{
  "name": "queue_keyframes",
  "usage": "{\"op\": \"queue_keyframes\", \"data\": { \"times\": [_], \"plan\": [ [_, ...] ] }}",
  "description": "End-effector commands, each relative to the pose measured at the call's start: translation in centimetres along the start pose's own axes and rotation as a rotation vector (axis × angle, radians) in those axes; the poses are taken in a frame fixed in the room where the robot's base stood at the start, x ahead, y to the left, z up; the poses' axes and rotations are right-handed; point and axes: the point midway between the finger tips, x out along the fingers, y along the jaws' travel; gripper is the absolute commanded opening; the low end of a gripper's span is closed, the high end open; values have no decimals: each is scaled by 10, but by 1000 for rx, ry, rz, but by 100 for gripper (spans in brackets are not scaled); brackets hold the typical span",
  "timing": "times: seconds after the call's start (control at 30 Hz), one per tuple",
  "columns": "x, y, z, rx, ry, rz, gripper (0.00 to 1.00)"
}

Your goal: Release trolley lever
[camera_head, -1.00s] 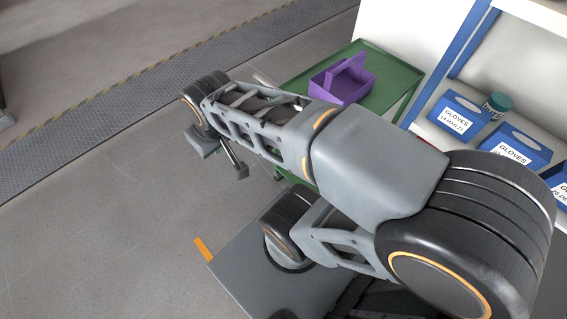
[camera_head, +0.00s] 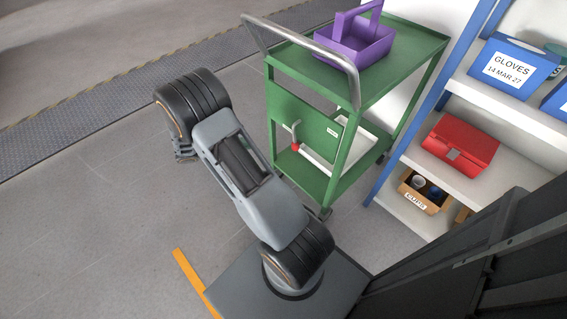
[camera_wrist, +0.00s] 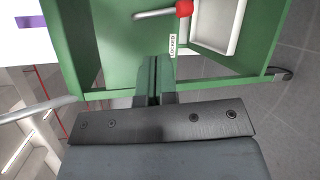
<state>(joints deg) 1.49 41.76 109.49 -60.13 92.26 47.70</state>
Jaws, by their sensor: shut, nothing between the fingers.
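The green trolley (camera_head: 350,98) stands right of my arm in the head view, with a bent metal push handle (camera_head: 312,52). Its lever is a short metal rod (camera_head: 296,132) with a red knob (camera_head: 295,147) on the side panel. In the wrist view the rod (camera_wrist: 158,14) runs across the top, ending at the red knob (camera_wrist: 184,8). My gripper (camera_wrist: 153,72) is shut and empty, pointing at the trolley's side, below the lever in that picture and apart from it. In the head view my gripper is mostly hidden behind my arm.
A purple basket (camera_head: 356,42) sits on the trolley's top. A white tray (camera_wrist: 216,22) lies beyond the lever. Shelves at right hold a red box (camera_head: 460,143), a blue gloves box (camera_head: 513,67) and a cardboard bin (camera_head: 424,192). Floor (camera_head: 90,200) at left is clear.

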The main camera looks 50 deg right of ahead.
Motion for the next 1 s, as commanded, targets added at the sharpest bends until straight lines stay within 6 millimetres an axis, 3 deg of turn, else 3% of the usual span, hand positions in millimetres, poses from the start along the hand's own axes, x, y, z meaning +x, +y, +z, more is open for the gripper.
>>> {"op": "queue_keyframes", "data": {
  "times": [0.03,0.1,0.3,0.8,1.0],
  "plan": [
    [9,-32,-17,5,1,66,0],
    [14,-51,-30,20,12,144,0],
    [23,-83,-52,52,43,274,0],
    [25,-88,-56,61,54,305,0],
    [40,-84,-57,61,51,304,0]
  ]
}}
